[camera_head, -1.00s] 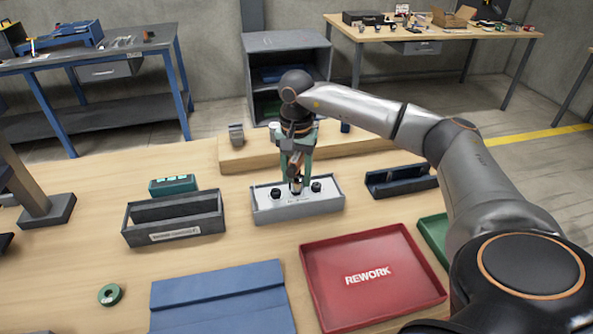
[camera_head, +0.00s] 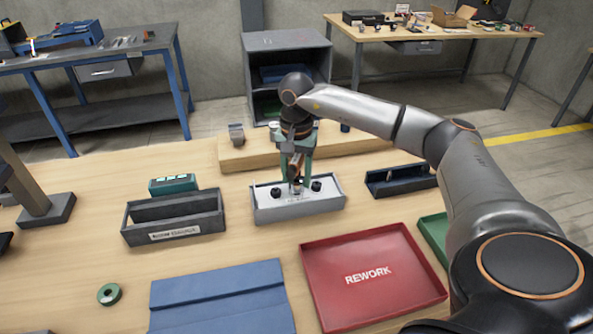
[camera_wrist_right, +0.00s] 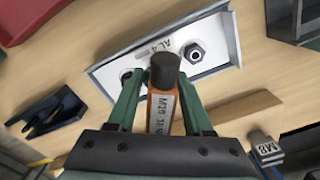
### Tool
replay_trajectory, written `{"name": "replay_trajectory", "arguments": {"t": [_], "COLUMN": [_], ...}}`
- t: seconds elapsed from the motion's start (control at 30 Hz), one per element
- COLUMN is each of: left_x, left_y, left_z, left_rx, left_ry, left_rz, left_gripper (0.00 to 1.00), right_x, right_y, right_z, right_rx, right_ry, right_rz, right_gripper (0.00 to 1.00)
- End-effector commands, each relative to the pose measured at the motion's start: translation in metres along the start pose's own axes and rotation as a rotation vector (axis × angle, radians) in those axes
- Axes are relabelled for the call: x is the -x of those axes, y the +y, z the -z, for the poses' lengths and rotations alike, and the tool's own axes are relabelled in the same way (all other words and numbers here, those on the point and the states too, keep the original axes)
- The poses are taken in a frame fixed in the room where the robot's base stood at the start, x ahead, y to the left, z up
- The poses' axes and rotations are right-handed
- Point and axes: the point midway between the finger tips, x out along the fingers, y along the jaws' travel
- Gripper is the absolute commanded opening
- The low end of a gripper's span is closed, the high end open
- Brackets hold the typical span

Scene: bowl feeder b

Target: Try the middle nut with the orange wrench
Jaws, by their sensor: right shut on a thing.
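My right gripper (camera_head: 295,172) has green fingers and is shut on the orange wrench (camera_wrist_right: 160,112), which stands roughly upright over a grey box (camera_head: 299,210). The wrench has a dark round end and a label that reads M20. The box has a white plate (camera_head: 297,199) marked AL-4. A dark nut (camera_head: 275,193) shows on its left and another (camera_head: 316,186) on its right. The wrench's lower end is over the middle of the plate and hides the middle nut. I cannot tell whether it is seated on it. My left gripper is not in view.
A dark open box (camera_head: 174,232) stands left of the plate box, and a dark blue holder (camera_head: 400,184) stands right. A red REWORK tray (camera_head: 330,307), a blue mat (camera_head: 220,298) and a green ring (camera_head: 110,294) lie nearer. A wooden block (camera_head: 240,160) lies behind.

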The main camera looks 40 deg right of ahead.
Motion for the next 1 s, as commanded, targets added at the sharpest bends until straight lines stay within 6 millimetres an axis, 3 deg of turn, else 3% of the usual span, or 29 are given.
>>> {"name": "replay_trajectory", "arguments": {"t": [1.0], "left_x": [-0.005], "left_y": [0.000], "left_z": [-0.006], "left_rx": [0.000], "left_ry": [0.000], "left_rz": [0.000], "left_gripper": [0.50], "right_x": [-0.013], "right_y": [0.000], "right_z": [0.000], "right_rx": [0.000], "right_ry": [0.000], "right_rz": [0.001], "right_gripper": [0.00]}}
